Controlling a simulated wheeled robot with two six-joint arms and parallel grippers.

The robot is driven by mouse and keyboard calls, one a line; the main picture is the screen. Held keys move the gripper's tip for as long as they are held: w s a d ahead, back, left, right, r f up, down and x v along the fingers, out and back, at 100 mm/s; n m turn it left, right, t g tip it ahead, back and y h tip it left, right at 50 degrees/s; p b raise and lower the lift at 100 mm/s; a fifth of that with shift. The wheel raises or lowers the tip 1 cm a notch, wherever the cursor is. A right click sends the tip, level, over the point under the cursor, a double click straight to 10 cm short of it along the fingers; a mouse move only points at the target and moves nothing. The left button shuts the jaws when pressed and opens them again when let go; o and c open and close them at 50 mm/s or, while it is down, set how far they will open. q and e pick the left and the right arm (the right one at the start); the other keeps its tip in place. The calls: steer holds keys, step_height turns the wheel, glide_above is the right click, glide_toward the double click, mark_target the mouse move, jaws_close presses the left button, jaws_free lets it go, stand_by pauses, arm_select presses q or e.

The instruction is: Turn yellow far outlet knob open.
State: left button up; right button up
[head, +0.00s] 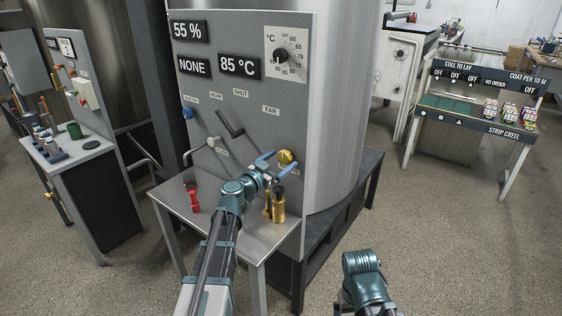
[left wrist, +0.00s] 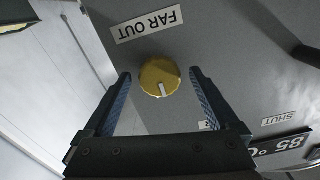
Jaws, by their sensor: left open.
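The yellow far outlet knob (head: 285,157) is on the lower right of the grey panel (head: 240,130). My left gripper (head: 279,165) is open in front of it. In the left wrist view the round knob (left wrist: 158,75) sits between the two open fingers, with gaps on both sides. That view is upside down to the labels. The knob's white pointer mark points to the bottom of that picture, away from the FAR OUT label (left wrist: 147,24). My right gripper does not show; only part of that arm is at the bottom right of the head view.
A grey lever (head: 231,124), a blue knob (head: 188,113) and a white knob (head: 212,141) are on the panel. A brass canister (head: 279,205) and a red tool (head: 193,196) stand on the metal shelf (head: 222,226) below. Open floor lies to the right.

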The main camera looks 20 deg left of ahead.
arm_select(q)
steer(key=shift+w+d, duration=0.1)
steer(key=shift+w, duration=0.05)
steer(key=c, duration=1.4)
